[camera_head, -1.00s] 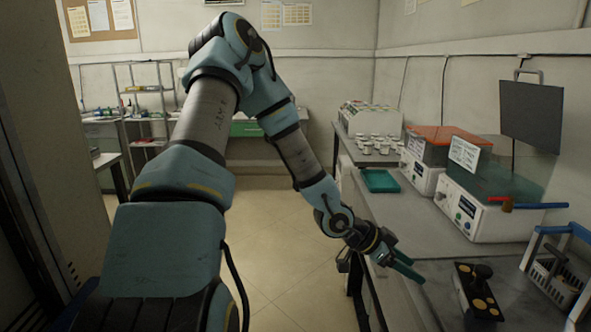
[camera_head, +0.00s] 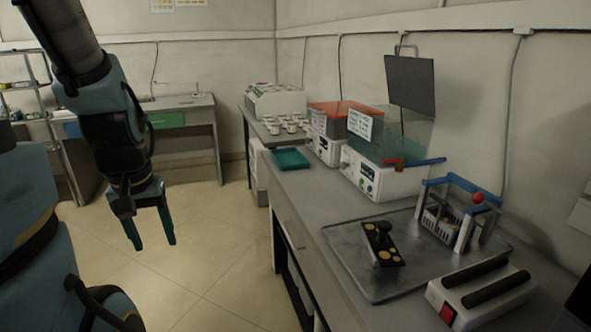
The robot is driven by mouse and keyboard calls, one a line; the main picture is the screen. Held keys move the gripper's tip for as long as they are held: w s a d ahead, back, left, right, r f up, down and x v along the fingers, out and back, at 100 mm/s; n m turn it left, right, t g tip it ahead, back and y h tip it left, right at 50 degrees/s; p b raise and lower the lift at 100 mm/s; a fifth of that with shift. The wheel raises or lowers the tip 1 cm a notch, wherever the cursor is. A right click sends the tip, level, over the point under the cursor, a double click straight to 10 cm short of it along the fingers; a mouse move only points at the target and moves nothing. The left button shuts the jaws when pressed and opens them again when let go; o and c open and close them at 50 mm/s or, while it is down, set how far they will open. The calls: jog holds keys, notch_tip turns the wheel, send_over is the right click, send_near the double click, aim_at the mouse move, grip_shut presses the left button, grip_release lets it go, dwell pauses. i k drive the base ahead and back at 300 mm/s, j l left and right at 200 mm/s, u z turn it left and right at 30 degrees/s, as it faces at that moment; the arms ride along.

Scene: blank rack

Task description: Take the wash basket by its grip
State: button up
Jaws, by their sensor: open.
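What looks like the wash basket (camera_head: 432,219) is a pale slotted basket at the right of the bench, inside a stand with blue top bars and pale legs (camera_head: 463,236). A red ball (camera_head: 478,197) shows at the stand's top. I cannot tell which part is the basket's grip. My gripper (camera_head: 149,238) hangs at the left, fingers pointing down, open and empty. It is over the floor, well apart from the bench and the basket.
A black holder with a knob (camera_head: 381,246) lies on a grey tray (camera_head: 352,283) on the bench (camera_head: 290,197). A white device with two black bars (camera_head: 483,296) stands in front. Water baths (camera_head: 383,180) and a green tray (camera_head: 291,159) are farther back. Floor left of the bench is clear.

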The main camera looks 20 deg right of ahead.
aim_at(432, 217)
jog(key=i+l, duration=0.15)
jog(key=i, duration=0.65)
jog(key=i+z, duration=0.25)
jog(key=z, duration=0.15)
jog(key=i+z, duration=0.2)
jog(key=z, duration=0.2)
jog(key=i+j+z, duration=0.15)
jog(key=z, duration=0.2)
jog(key=i+z, duration=0.1)
jog(key=z, duration=0.45)
